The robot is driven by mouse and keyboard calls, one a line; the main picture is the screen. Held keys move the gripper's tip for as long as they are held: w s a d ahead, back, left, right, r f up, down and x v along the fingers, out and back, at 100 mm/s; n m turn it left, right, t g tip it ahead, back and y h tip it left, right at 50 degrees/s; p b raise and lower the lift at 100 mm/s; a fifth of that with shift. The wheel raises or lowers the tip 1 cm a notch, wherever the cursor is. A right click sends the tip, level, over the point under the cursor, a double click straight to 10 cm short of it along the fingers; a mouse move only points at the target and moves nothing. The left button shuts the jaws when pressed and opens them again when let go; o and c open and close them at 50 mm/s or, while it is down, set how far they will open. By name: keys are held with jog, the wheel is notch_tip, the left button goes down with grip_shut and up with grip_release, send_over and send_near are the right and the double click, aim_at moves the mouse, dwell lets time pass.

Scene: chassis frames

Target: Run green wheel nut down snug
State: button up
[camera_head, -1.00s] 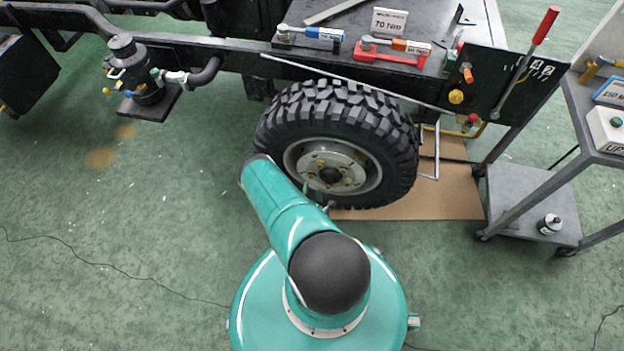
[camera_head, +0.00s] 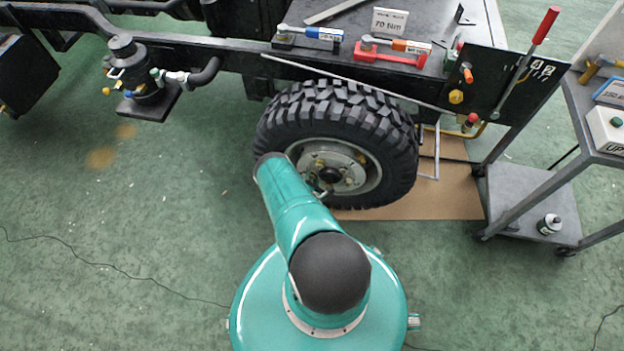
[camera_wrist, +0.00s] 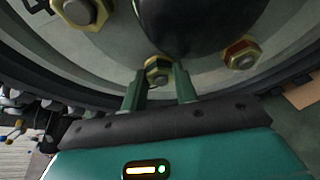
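The wheel (camera_head: 337,143) has a black knobby tyre and a grey hub with several brass-coloured nuts. In the wrist view, one nut (camera_wrist: 157,72) sits at the lower hub, between the two fingertips of my gripper (camera_wrist: 160,78). Its flange looks brass and I cannot make out a clear green colour. The fingers stand on either side of it, very near; whether they touch it is unclear. Another nut with a red mark (camera_wrist: 241,54) is to the right, and a plain brass nut (camera_wrist: 80,10) is at upper left. In the head view my arm mostly hides my gripper.
The dark hub centre (camera_wrist: 190,22) bulges close above the fingers. A cart (camera_head: 535,200) stands at right.

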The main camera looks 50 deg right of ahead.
jog(key=shift+s+f+m+t, duration=0.15)
jog(key=shift+m+t, duration=0.15)
jog(key=shift+m, duration=0.4)
jog(key=shift+m+t, duration=0.4)
jog(key=o, duration=1)
jog(key=v, duration=1.3)
jog(key=shift+s+a+r, duration=0.1)
jog(key=shift+a+r, duration=0.15)
jog(key=shift+a, duration=0.1)
